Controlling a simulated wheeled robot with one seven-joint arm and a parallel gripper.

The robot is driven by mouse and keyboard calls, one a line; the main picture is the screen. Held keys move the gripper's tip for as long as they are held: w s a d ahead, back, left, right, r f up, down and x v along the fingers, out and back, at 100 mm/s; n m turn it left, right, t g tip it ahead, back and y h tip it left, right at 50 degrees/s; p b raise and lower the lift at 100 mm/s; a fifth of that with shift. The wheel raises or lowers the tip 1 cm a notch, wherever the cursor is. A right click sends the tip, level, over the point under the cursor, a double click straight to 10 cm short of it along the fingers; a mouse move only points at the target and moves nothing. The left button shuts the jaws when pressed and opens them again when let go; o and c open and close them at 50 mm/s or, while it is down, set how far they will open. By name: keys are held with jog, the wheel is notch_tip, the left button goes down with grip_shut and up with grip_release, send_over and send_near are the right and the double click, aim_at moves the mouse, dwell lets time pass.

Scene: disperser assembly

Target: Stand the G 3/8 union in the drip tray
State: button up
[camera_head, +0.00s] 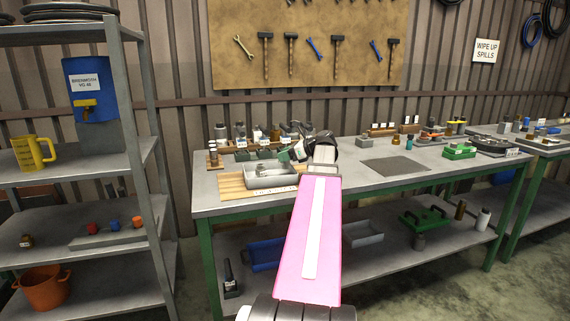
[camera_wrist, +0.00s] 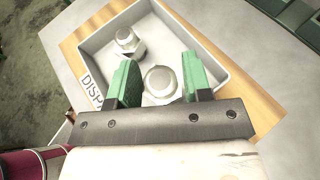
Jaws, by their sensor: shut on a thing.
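My gripper (camera_wrist: 160,78) has two green fingers, shut on a metal hex fitting (camera_wrist: 160,82), taken as the G 3/8 union. The fitting shows its round end between the fingers in the wrist view. The drip tray (camera_wrist: 224,62) is a shallow grey tray directly beneath it. A second metal hex fitting (camera_wrist: 128,42) stands in the tray, to the upper left of the held one and apart from it. In the head view my gripper (camera_head: 299,151) is at the right back of the tray (camera_head: 270,187). Whether the held union touches the tray floor is hidden.
The tray sits on a wooden board (camera_head: 232,184) on the workbench (camera_head: 345,178). A rack with several small parts (camera_head: 245,140) stands behind it. A grey mat (camera_head: 394,166) lies to the right with clear bench around it.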

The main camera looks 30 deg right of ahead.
jog(key=shift+f, duration=1.65)
jog(key=o, duration=1)
jog(key=shift+f, duration=0.1)
jog(key=shift+o, duration=0.2)
jog(key=shift+s+d+r, duration=0.2)
jog(key=shift+r, duration=0.05)
jog(key=v, duration=1.1)
jog(key=shift+r, duration=0.15)
jog(key=shift+s, duration=0.1)
